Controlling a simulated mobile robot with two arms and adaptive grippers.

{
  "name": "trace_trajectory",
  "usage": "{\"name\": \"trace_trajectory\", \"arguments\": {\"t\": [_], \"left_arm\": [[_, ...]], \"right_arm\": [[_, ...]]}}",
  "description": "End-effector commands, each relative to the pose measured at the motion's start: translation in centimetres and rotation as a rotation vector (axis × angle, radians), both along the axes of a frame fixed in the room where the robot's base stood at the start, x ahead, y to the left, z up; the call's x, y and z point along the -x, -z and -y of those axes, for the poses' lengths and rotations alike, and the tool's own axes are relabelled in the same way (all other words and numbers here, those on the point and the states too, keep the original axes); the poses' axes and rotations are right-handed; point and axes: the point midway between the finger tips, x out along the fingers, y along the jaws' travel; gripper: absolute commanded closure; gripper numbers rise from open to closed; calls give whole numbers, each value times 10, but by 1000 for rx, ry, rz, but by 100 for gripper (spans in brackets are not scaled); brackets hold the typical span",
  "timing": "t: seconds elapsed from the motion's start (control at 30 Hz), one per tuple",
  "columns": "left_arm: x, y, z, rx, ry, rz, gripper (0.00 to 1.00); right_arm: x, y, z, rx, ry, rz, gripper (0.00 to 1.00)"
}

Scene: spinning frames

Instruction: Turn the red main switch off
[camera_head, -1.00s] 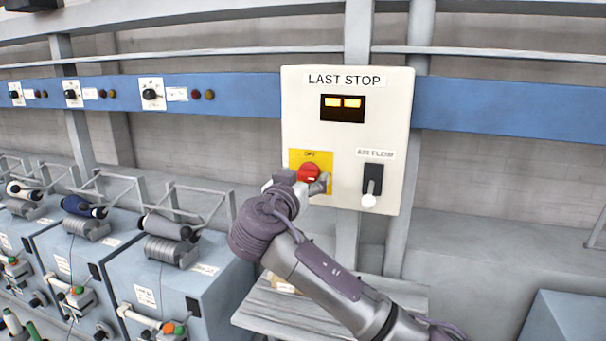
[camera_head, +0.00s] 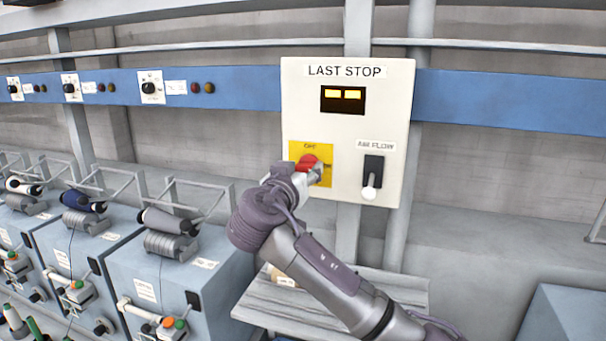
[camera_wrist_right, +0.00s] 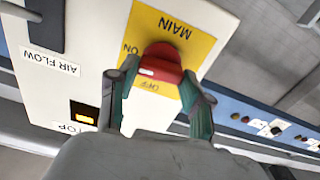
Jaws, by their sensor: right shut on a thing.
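The red main switch (camera_head: 307,162) is a rotary knob on a yellow plate (camera_head: 326,150) at the lower left of a white panel. In the right wrist view the knob (camera_wrist_right: 160,63) shows a small white mark, with MAIN, ON and OFF lettering around it. My right gripper (camera_head: 308,172) is at the knob in the head view. In the right wrist view its two fingers (camera_wrist_right: 157,85) stand on either side of the knob, shut on it. The gripper hides part of the knob and plate in the head view. My left gripper is not in view.
The white panel (camera_head: 400,110) also carries a lit display (camera_head: 343,99) and an AIR FLOW lever (camera_head: 371,180) close right of the switch. Below is a grey slatted surface (camera_head: 262,308). Blue-grey machines with bobbins (camera_head: 170,270) stand at the left.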

Motion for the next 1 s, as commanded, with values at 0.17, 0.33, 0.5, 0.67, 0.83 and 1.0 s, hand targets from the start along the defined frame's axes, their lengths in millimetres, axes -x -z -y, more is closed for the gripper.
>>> {"name": "trace_trajectory", "arguments": {"t": [0.17, 0.33, 0.5, 0.67, 0.83, 1.0], "left_arm": [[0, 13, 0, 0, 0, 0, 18], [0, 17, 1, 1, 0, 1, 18], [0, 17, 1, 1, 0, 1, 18], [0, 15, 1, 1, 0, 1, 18], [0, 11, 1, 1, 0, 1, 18], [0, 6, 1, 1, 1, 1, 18]], "right_arm": [[0, 3, -1, 125, -1, -42, 85], [0, 2, -2, 275, -1, -91, 85], [-1, 1, -2, 430, -1, -141, 85], [-1, 1, -2, 575, -1, -187, 85], [-1, 0, -3, 729, -2, -237, 85], [-1, 1, -3, 884, -2, -287, 85]]}}
